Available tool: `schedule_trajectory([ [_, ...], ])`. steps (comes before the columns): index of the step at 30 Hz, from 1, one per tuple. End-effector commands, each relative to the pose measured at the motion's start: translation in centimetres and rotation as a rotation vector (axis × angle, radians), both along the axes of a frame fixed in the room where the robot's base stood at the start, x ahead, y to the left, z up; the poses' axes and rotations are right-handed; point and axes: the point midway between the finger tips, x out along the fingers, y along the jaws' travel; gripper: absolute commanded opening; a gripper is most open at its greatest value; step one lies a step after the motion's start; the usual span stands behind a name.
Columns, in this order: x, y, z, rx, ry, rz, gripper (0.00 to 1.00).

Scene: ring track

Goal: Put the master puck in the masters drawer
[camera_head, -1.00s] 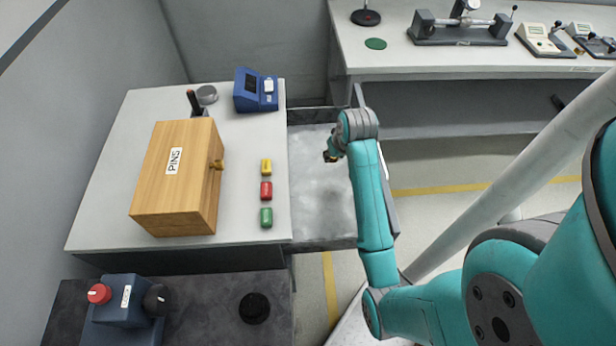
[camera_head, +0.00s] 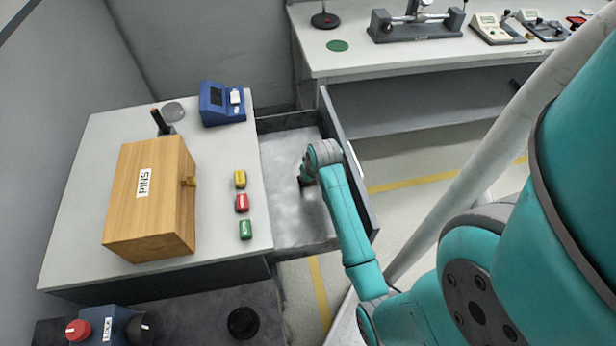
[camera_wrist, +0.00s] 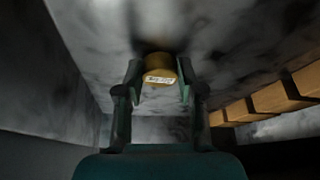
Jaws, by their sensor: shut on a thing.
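The master puck (camera_wrist: 160,72) shows in the wrist view as a short brass-coloured cylinder with a white printed label, too small to read. It sits between my two fingertips, close to a grey mottled surface. My gripper (camera_head: 305,182) is shut on it and is down inside the open drawer (camera_head: 288,222) in the head view. The drawer is grey-floored and pulled out at the right of the white-topped bench. In the head view my wrist hides the puck. Whether the puck touches the drawer floor I cannot tell.
A wooden slatted piece (camera_wrist: 275,98) lies right in the wrist view. Another bench (camera_head: 380,62) with gauges stands behind.

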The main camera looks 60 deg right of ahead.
Motion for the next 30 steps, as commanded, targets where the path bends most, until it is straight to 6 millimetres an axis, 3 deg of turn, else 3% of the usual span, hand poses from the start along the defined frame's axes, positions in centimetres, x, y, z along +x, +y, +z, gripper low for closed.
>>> schedule_trajectory([
  [4, 0.0, 0.0, -0.2, 0.0, 0.0, 0.0, 0.0],
  [5, 0.0, 0.0, -0.3, 0.0, 0.0, 0.0, 0.43],
  [7, 0.0, 0.0, -0.2, 0.0, 0.0, 0.0, 0.6],
  [8, 0.0, 0.0, -0.2, 0.0, 0.0, 0.0, 0.63],
  [20, -0.1, 0.0, 0.4, -0.001, -0.002, 0.0, 0.63],
  [30, -2.0, 1.3, 6.0, -0.003, -0.003, 0.0, 0.63],
])
